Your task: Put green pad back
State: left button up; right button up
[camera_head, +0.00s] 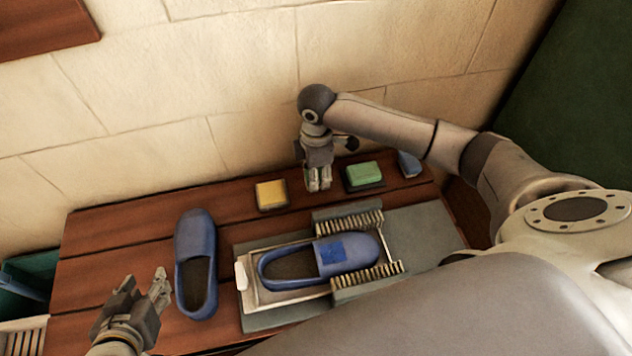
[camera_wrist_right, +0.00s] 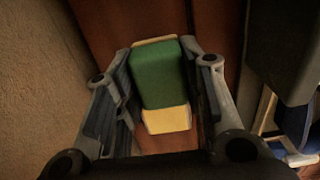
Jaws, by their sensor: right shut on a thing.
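My right gripper (camera_head: 318,182) is above the back of the wooden table, between a yellow block and a green block (camera_head: 364,175). In the right wrist view its fingers (camera_wrist_right: 168,85) are shut on a green pad (camera_wrist_right: 160,75), with yellow showing at both ends. Whether that yellow belongs to the pad is unclear. In the head view the held pad is mostly hidden by the fingers. The green block on the table stands just right of the gripper. My left gripper (camera_head: 146,288) is open and empty at the front left, beside a blue shoe.
The yellow block (camera_head: 270,194) and a small blue block (camera_head: 409,163) stand along the back. A blue shoe (camera_head: 196,262) lies left; another (camera_head: 320,257) lies in a holder with brushes (camera_head: 348,222). The wall (camera_head: 150,90) is close behind. Bare wood (camera_head: 110,245) shows at left.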

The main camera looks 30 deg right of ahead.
jog(key=shift+w+d+f, duration=0.15)
jog(key=shift+w+f, duration=0.4)
jog(key=shift+f, duration=0.1)
notch_tip(320, 180, down, 3)
jog(key=shift+w+f+b, duration=0.1)
jog(key=shift+b, duration=1.05)
pick_arm(q)
jog(key=w+d+r+t+h, duration=0.2)
jog(key=w+r+t, duration=0.4)
jog(key=r, duration=0.4)
jog(key=shift+w+d+t, duration=0.15)
jog(key=shift+d+t, duration=0.45)
pick_arm(e)
jog(key=shift+f, duration=0.1)
jog(key=o, duration=0.9)
pick_arm(q)
jog(key=shift+f, duration=0.1)
